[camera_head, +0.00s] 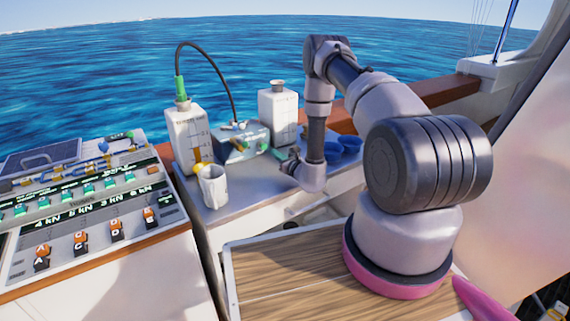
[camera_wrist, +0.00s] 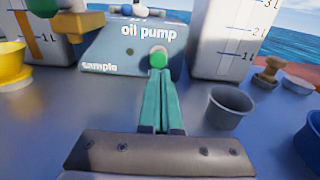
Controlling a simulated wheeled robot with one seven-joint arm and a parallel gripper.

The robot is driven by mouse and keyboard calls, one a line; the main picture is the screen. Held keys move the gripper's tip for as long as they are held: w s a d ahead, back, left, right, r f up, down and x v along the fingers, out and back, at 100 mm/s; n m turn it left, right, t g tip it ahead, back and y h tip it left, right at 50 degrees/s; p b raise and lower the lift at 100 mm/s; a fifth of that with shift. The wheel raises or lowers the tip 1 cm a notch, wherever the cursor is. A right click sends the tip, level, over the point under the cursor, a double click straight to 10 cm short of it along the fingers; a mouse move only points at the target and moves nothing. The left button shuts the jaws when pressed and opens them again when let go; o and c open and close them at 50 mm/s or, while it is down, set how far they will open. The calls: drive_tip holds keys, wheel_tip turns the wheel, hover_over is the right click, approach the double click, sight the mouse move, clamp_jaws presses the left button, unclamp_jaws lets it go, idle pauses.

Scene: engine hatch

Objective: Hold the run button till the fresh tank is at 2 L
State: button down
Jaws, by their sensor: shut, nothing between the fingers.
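The oil pump (camera_head: 243,143) is a grey-blue box on the bench, marked "oil pump" and "sample" in the wrist view (camera_wrist: 112,54). Its round green button (camera_wrist: 158,56) is on the front face. My gripper (camera_wrist: 158,72) has its teal fingers shut together and empty, with the tips right at the button. I cannot tell whether they press it. In the head view my gripper (camera_head: 276,152) points left at the pump. A left tank (camera_head: 186,135) has an amber strip (camera_wrist: 27,28). A right tank (camera_wrist: 225,38) has 1 L to 3 L marks and shows no clear level. Which is fresh is unreadable.
A pale jug (camera_head: 212,187) stands before the left tank, and a yellow funnel-like part (camera_wrist: 12,64) is there too. A grey cup (camera_wrist: 228,107) is right of my fingers. Blue bowls (camera_head: 345,145) stand further right. A black hose (camera_head: 215,62) arches overhead.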

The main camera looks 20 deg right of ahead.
drive_tip(key=v, duration=0.7)
idle(0.8)
